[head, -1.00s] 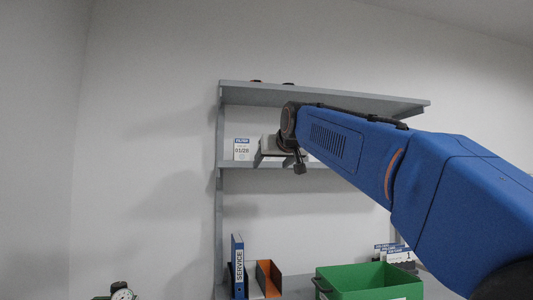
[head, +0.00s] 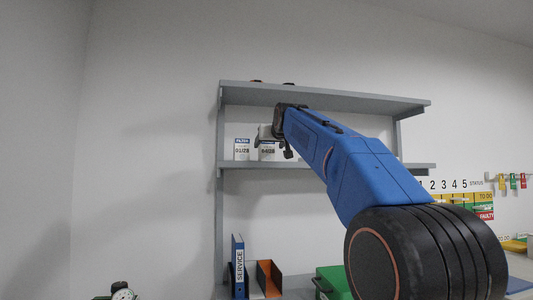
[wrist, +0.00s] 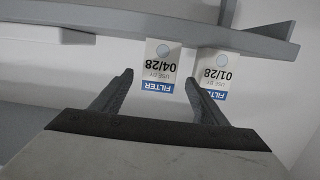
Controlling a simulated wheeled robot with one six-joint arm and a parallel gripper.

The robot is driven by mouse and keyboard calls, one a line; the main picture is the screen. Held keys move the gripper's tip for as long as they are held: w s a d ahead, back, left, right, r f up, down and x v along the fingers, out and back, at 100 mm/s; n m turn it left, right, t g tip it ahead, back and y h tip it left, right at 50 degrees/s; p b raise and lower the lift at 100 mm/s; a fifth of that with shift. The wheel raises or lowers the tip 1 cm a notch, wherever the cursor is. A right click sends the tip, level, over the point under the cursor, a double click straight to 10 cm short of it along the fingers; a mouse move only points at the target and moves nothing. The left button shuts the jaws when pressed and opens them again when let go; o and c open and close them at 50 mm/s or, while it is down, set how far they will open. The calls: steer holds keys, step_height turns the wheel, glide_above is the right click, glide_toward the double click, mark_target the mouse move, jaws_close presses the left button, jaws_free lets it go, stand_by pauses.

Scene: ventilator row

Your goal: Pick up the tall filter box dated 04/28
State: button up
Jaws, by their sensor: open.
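The tall filter box dated 04/28 is white with a blue FILTER band. In the wrist view this box (wrist: 161,66) appears upside down, between and just beyond the fingertips of my open gripper (wrist: 159,82). Nothing is held. In the head view the 04/28 box (head: 267,150) stands on the middle shelf, partly hidden by my gripper (head: 268,138) and wrist. A similar box dated 01/28 (head: 242,149) stands to its left. The 01/28 box (wrist: 214,74) shows right of it in the wrist view, near my right finger.
The middle shelf (head: 310,164) lies under an upper shelf (head: 330,98). Below are a blue SERVICE binder (head: 238,265), an orange-sided holder (head: 268,278) and a green bin (head: 330,282). A status board (head: 465,200) hangs at right.

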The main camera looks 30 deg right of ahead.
mark_target(268, 147)
steer(key=shift+x, duration=3.4)
steer(key=shift+d+f, duration=0.1)
steer(key=shift+f, duration=0.05)
steer(key=shift+s, duration=0.1)
steer(key=shift+c, duration=0.7)
steer(key=c, duration=1)
